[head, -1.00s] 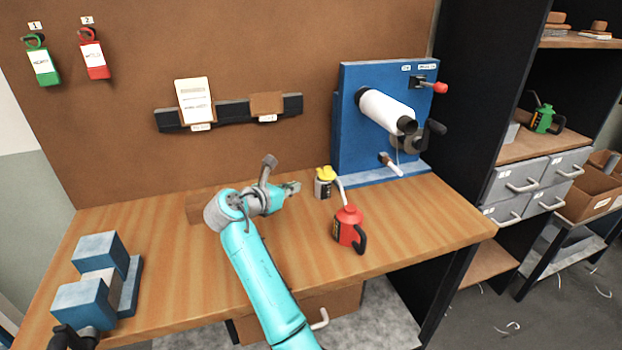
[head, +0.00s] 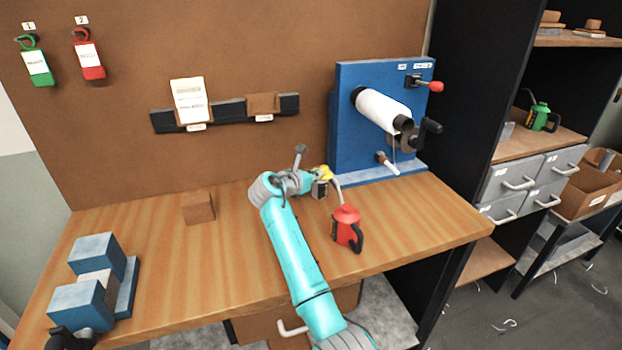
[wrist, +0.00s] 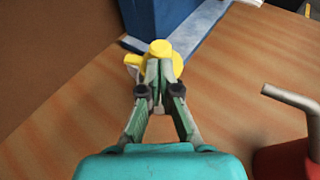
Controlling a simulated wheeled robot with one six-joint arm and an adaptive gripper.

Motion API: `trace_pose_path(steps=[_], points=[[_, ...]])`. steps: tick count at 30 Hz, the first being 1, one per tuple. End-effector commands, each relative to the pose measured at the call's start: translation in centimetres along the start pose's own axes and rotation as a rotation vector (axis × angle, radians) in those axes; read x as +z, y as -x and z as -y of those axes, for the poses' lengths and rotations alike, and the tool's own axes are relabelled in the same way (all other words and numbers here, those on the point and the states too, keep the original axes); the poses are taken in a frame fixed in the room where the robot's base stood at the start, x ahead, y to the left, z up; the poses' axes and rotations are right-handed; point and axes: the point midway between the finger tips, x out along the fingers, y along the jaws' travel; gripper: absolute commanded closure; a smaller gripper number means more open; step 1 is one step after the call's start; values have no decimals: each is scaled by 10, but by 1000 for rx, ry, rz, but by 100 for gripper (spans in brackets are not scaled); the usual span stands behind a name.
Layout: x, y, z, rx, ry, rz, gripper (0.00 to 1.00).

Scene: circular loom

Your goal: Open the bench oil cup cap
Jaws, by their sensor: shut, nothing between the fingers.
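The bench oil cup's yellow cap (head: 323,171) shows at the foot of the blue machine. Most of the cup's body is hidden behind my gripper (head: 318,187) in the head view. In the wrist view the yellow cap (wrist: 160,47) has a round knob and a tab sticking out to the left, and it looks seated on the cup. My gripper (wrist: 158,72) is shut and empty, its fingertips overlapping the near side of the cap. I cannot tell whether they touch it.
A red oil can (head: 347,226) stands close to the right of the cup, its spout (wrist: 292,97) rising near my gripper. The blue machine (head: 345,130) stands right behind. A wooden block (head: 198,208) and a blue fixture (head: 97,282) are to the left. The bench middle is clear.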

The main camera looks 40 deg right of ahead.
Motion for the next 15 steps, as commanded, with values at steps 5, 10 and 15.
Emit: trace_pose_path(steps=[5,10,15], points=[[0,-1,0,0,0,0,100],[0,-1,0,1,0,0,100],[0,-2,2,22,6,0,100]])
